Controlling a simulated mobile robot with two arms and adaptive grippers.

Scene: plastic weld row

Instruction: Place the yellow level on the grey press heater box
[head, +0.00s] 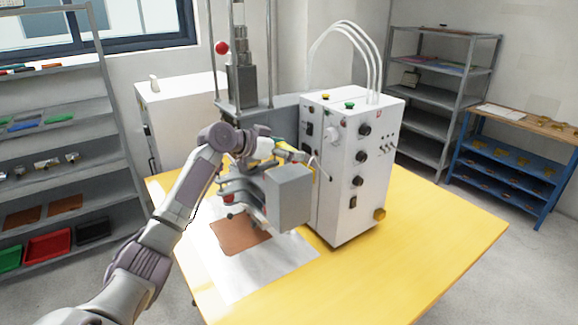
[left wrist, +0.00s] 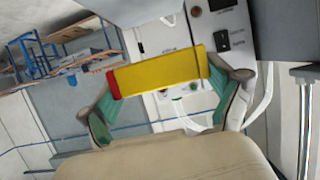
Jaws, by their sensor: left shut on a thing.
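The yellow level (left wrist: 165,74) has a red end and lies between the fingers of my left gripper (left wrist: 160,80) in the left wrist view. In the head view my left gripper (head: 268,152) is shut on the level, and only small yellow parts show past the fingers. The grey press heater box (head: 290,197) is on the front of the press, just below and to the right of this gripper in the picture. I cannot tell whether the level touches the box. My right gripper is not in view.
The white control cabinet (head: 350,165) stands close to the right of the gripper. A press column (head: 241,75) with a red knob rises behind it. A brown sheet (head: 240,236) lies on a metal plate (head: 285,262) below. The yellow table (head: 420,262) is clear at the right.

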